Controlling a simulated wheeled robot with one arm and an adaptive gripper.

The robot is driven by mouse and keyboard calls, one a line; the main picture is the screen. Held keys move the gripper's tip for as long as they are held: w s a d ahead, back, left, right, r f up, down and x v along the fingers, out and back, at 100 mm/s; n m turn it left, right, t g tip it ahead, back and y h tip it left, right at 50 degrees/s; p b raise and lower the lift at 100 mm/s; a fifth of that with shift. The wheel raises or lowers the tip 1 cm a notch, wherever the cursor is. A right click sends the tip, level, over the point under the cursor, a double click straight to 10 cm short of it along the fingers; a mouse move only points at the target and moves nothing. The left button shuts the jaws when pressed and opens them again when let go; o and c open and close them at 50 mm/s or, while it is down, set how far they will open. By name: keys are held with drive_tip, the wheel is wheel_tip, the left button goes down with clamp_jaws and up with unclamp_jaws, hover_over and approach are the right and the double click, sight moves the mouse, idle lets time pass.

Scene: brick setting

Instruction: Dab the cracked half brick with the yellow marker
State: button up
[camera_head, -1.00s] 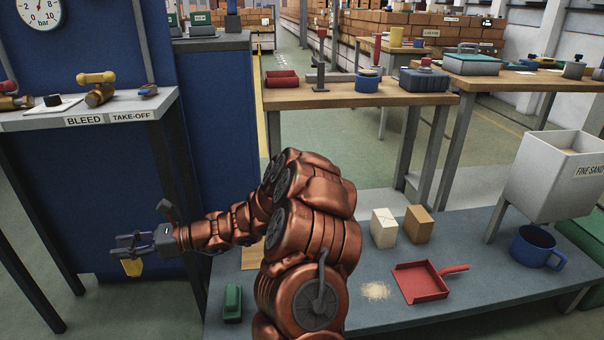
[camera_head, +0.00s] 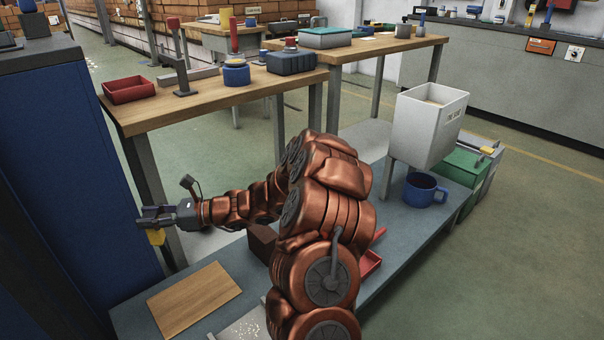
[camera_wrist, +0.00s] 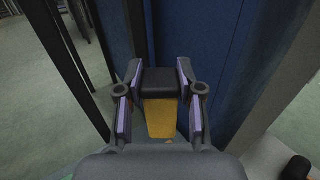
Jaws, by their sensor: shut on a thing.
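My gripper (camera_head: 152,222) is shut on the yellow marker (camera_head: 156,237), in front of the blue panel and left of the grey bench. In the wrist view my gripper (camera_wrist: 160,85) has its fingers on both sides of the marker (camera_wrist: 160,118), whose body is yellow with a black end. A dark reddish-brown block (camera_head: 262,241) stands on the bench, right of the gripper and partly hidden by my arm. I cannot tell whether it is the cracked half brick. The pale and tan blocks from the earlier view do not show now.
The grey bench (camera_head: 240,262) bears a wooden board (camera_head: 193,300), a red dustpan (camera_head: 370,264) partly behind my arm, and a blue mug (camera_head: 424,190). A white sand hopper (camera_head: 422,128) stands above it. The blue panel (camera_head: 60,170) is close on the left. A wooden table (camera_head: 215,101) is behind.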

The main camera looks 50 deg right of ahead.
drive_tip(key=s+d+f+m+t+h, duration=0.25)
drive_tip(key=d+m+h, duration=0.2)
drive_tip(key=d, duration=1.05)
drive_tip(key=s+d+f+m+t+h+b, duration=0.1)
drive_tip(key=d+f+m+t+h, duration=0.35)
drive_tip(key=d, duration=1.15)
drive_tip(key=s+d+f+m+g+h, duration=0.15)
drive_tip(key=d+h, duration=0.55)
drive_tip(key=d, duration=0.8)
wheel_tip(320, 180, down, 6)
drive_tip(key=b, duration=0.4)
drive_tip(key=shift+m+t, duration=0.35)
drive_tip(key=shift+m, duration=0.1)
drive_tip(key=shift+f+p, duration=0.3)
drive_tip(key=shift+f, duration=0.5)
drive_tip(key=shift+r, duration=0.15)
wheel_tip(320, 180, up, 7)
drive_tip(key=p, duration=0.4)
